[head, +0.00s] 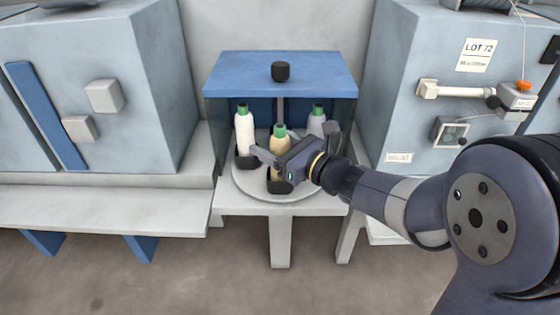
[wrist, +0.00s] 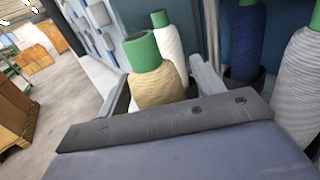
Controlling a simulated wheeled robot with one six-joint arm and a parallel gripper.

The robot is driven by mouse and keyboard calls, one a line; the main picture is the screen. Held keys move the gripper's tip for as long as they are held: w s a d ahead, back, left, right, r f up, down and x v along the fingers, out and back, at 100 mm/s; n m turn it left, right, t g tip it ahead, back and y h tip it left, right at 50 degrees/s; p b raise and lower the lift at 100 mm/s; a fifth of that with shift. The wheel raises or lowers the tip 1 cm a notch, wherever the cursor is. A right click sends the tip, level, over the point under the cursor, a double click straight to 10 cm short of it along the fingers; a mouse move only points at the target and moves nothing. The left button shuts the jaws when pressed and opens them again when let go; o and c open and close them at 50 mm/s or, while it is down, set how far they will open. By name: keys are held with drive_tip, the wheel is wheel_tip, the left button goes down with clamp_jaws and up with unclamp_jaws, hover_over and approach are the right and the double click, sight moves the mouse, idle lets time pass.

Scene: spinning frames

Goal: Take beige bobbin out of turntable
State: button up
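The beige bobbin (head: 281,146) with a green top stands upright in a dark cup at the front of the round grey turntable (head: 240,186). In the wrist view the beige bobbin (wrist: 157,88) shows between the two fingers, its lower part hidden by my gripper's body. My gripper (head: 263,156) is at the bobbin from the front right, with its fingers spread. In the wrist view my gripper (wrist: 162,88) has one finger on each side of the bobbin; contact is unclear.
A white bobbin (head: 244,133) stands left and a lavender one (head: 316,123) right on the turntable. A dark blue bobbin (wrist: 244,42) shows in the wrist view. A blue-topped housing (head: 250,75) covers the back. Grey cabinets flank both sides.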

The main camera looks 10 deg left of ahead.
drive_tip(key=c, duration=1)
drive_tip(key=shift+c, duration=0.3)
drive_tip(key=shift+r, duration=0.15)
